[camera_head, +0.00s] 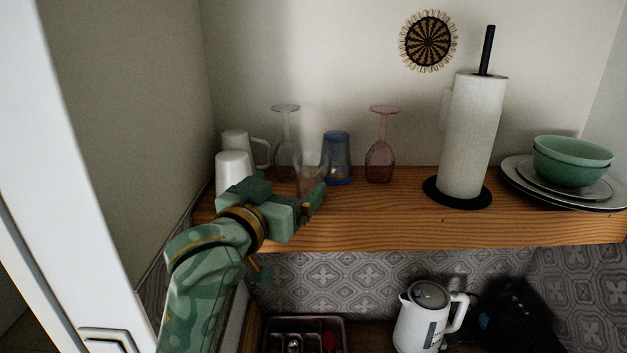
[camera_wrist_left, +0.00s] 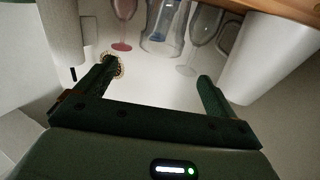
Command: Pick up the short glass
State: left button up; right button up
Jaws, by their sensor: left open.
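A short clear glass (camera_head: 309,178) stands on the wooden shelf, faint and partly hidden behind my left gripper. A short blue glass (camera_head: 337,158) stands just behind it to the right. In the left wrist view, which looks upside down, the clear glass (camera_wrist_left: 160,42) overlaps the blue glass (camera_wrist_left: 165,20). My left gripper (camera_head: 291,192) is at the shelf's front edge. In the left wrist view its fingers (camera_wrist_left: 157,76) are apart, with nothing between them, and the clear glass lies beyond the tips. My right gripper is not in view.
Upside-down stemmed glasses, one clear (camera_head: 286,150) and one pink (camera_head: 381,160), flank the short glasses. White mugs (camera_head: 232,168) stand close at left. A paper towel roll (camera_head: 472,135) and stacked plates (camera_head: 515,180) with green bowls (camera_head: 572,160) stand right. A kettle (camera_head: 425,318) is below.

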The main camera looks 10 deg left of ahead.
aim_at(303, 169)
pick_arm(q)
jog(key=w, duration=0.4)
jog(key=w+d, duration=0.1)
jog(key=w, duration=0.1)
jog(key=shift+w+p, duration=0.1)
jog(key=shift+p, duration=0.25)
jog(key=shift+w+f, duration=0.1)
jog(key=shift+w, duration=0.45)
jog(key=w+p, duration=0.1)
jog(key=w, duration=0.1)
jog(key=w+d+p, duration=0.1)
jog(key=w, duration=0.1)
jog(key=shift+w+f, duration=0.15)
jog(key=shift+f, duration=0.05)
jog(key=shift+w+f, duration=0.15)
jog(key=shift+w, duration=0.15)
jog(key=shift+s, duration=0.25)
jog(key=c, duration=0.9)
jog(key=shift+w, duration=0.1)
jog(key=shift+c, duration=1.4)
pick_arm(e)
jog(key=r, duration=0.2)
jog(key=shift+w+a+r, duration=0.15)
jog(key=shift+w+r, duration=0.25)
